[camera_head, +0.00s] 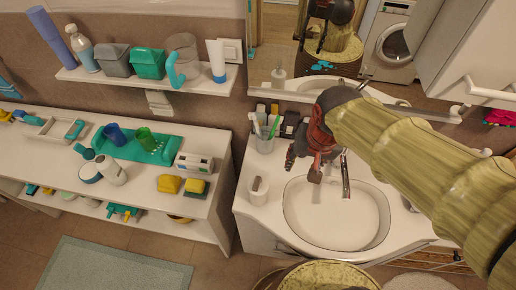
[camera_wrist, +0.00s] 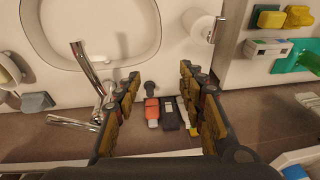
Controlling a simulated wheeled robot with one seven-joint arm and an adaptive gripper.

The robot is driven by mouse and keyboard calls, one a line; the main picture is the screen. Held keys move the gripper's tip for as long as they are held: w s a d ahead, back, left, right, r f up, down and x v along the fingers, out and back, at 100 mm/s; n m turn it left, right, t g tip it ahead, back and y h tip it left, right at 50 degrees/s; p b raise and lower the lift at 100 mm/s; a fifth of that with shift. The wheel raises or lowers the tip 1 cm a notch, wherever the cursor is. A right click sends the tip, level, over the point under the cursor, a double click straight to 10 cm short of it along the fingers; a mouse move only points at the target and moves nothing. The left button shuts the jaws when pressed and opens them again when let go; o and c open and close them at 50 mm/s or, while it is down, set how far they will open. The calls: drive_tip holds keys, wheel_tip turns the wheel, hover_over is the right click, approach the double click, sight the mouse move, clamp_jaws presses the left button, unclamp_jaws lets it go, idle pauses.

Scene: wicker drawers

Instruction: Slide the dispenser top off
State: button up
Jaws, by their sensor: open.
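No thing is clearly readable as the dispenser. In the wrist view a small orange item with a pale end (camera_wrist: 152,112) and a dark item (camera_wrist: 172,114) lie between my fingers in the picture, near the wall. A dark rounded piece (camera_wrist: 150,87) shows beside the orange item. In the head view a dark item (camera_head: 290,124) stands at the back of the washstand. My gripper (camera_head: 303,166) is over the left side of the sink, pointing down. It also shows in the wrist view (camera_wrist: 160,76), with its fingers spread and nothing held. My wrist hides part of the back counter.
The sink (camera_head: 310,232) with its metal tap (camera_head: 346,180) is close to my gripper. A crowded lower counter (camera_head: 135,195) and wall shelf (camera_head: 120,80) are at left.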

drive_tip(key=w+a+g+p, duration=0.1)
drive_tip(key=a+p, duration=0.3)
drive_tip(key=a, duration=0.2)
drive_tip(key=m+g+p, duration=0.1)
drive_tip(key=p, duration=0.3)
hover_over(258, 179)
wheel_tip(258, 179, down, 4)
drive_tip(key=shift+w+r+h, duration=0.1)
drive_tip(key=shift+h, duration=0.3)
drive_tip(key=shift+f+b, duration=0.7)
drive_tip(key=shift+f, duration=3.3)
drive_tip(key=shift+c, duration=1.1)
drive_tip(key=c, duration=0.8)
clamp_jaws()
